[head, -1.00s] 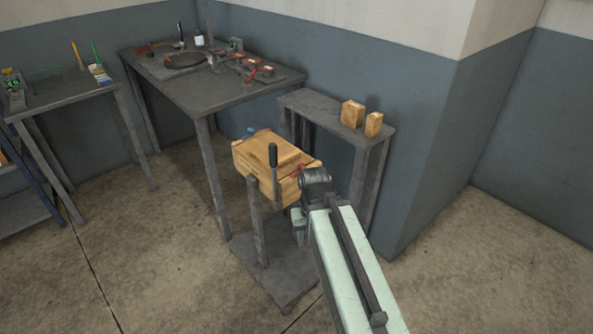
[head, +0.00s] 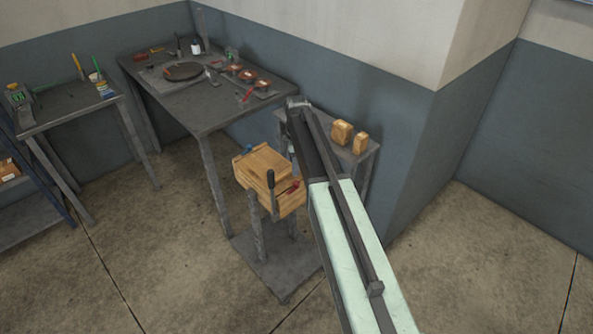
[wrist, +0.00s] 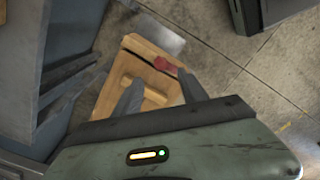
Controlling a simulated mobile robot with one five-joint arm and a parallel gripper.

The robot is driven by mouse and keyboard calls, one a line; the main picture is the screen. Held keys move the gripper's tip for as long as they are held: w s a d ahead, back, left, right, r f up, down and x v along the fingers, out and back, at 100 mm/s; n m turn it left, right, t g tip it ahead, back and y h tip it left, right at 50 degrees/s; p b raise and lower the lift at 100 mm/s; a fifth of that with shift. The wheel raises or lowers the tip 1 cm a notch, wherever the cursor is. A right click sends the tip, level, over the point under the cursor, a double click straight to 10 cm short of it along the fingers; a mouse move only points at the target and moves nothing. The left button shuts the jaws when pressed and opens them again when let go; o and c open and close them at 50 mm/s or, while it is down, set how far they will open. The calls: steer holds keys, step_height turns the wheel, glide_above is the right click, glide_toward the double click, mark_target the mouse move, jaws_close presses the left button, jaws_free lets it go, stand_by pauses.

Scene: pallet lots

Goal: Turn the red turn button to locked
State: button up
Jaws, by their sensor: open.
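The red turn button (head: 291,187) is a small red piece on the right side of a wooden box (head: 262,163). In the wrist view the red piece (wrist: 164,66) shows at the box's upper edge, beyond the fingertips. Whether it stands at locked cannot be told. My gripper (wrist: 160,82) is open and empty, its two dark fingers apart above the wooden box (wrist: 112,82), not visibly touching it. In the head view my arm hides most of the gripper.
A low shelf (head: 300,122) with two wooden blocks (head: 342,132) stands behind my arm. A cluttered workbench (head: 205,115) is at left.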

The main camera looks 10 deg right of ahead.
mark_target(296, 182)
step_height(296, 182, down, 8)
steer(key=b, duration=0.8)
steer(key=shift+s+f, duration=0.1)
steer(key=shift+f, duration=0.05)
jaws_close()
